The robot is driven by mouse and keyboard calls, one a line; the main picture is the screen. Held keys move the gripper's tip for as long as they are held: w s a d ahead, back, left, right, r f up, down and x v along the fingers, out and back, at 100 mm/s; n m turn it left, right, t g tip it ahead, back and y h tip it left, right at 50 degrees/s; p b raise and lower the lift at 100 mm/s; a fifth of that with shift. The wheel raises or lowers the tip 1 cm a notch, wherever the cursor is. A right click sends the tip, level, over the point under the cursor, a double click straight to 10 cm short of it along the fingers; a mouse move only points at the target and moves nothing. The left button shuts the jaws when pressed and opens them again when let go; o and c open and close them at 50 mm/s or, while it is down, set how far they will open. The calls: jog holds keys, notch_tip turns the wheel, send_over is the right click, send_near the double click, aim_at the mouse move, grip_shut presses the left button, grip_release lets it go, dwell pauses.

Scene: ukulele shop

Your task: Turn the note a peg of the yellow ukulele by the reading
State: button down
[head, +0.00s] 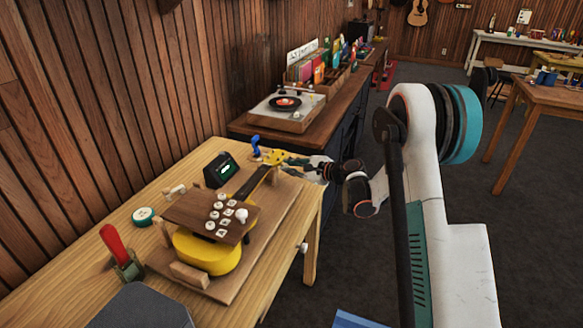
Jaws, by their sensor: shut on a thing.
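The yellow ukulele (207,252) lies on a wooden board on the bench, its neck pointing away to the upper right. Its yellow headstock (275,157) carries small pegs, too small to tell apart by note. A brown panel with several white buttons (222,221) covers part of the body. A dark tuner with a green-lit display (221,169) stands left of the neck; its reading is too small to make out. My gripper (291,161) reaches in from the right and is shut at the right side of the headstock, on what appears to be a peg.
A blue clamp-like item (256,146) stands by the headstock. A turntable (286,107) sits on the dark cabinet behind. Open floor lies to the right.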

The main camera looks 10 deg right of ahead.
jog(key=shift+s+f+n+t, duration=0.1)
jog(key=shift+n+t, duration=0.3)
jog(key=shift+n, duration=0.3)
jog(key=c, duration=1.8)
grip_release()
jog(key=shift+c, duration=0.2)
jog(key=v, duration=1.2)
jog(key=shift+a, duration=0.1)
